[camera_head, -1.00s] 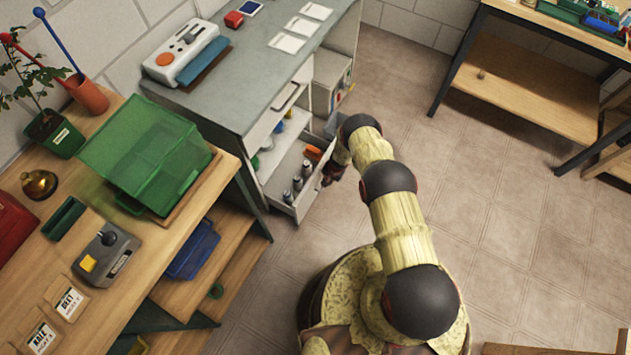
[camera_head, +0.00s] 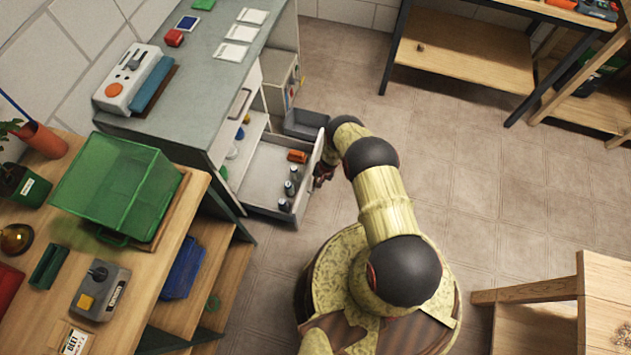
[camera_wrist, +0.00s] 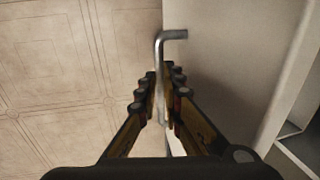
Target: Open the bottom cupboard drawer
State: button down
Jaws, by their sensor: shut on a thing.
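The cupboard (camera_head: 190,95) stands at the upper left with a grey top. Its low drawer (camera_head: 265,163) is pulled well out over the floor. In it I see an orange thing (camera_head: 297,156) and several small dark-capped bottles (camera_head: 289,188). My gripper (camera_head: 322,174) is at the outer face of the drawer front, small and partly hidden by my arm in the head view. In the wrist view, my gripper (camera_wrist: 164,95) is shut around the metal bar handle (camera_wrist: 160,50), beside the pale drawer front (camera_wrist: 225,70).
A workbench (camera_head: 150,260) with a green clear-lidded box (camera_head: 120,185) is at the left. A grey bin (camera_head: 305,122) is just behind the drawer. A wooden table (camera_head: 606,290) stands at the lower right, a shelf table (camera_head: 470,60) at the back. The floor right of my arm is clear.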

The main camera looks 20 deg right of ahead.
jog(key=c, duration=1.9)
grip_release()
jog(key=shift+r, duration=0.1)
jog(key=shift+s+d+r, duration=0.25)
jog(key=shift+d+r, duration=0.05)
jog(key=shift+r, duration=1.6)
jog(key=shift+s+d+r, duration=0.2)
jog(key=shift+d+r, duration=0.1)
jog(key=shift+r, duration=1.65)
jog(key=shift+s+d+r, duration=0.25)
jog(key=shift+d+r, duration=0.05)
jog(key=shift+r, duration=1.6)
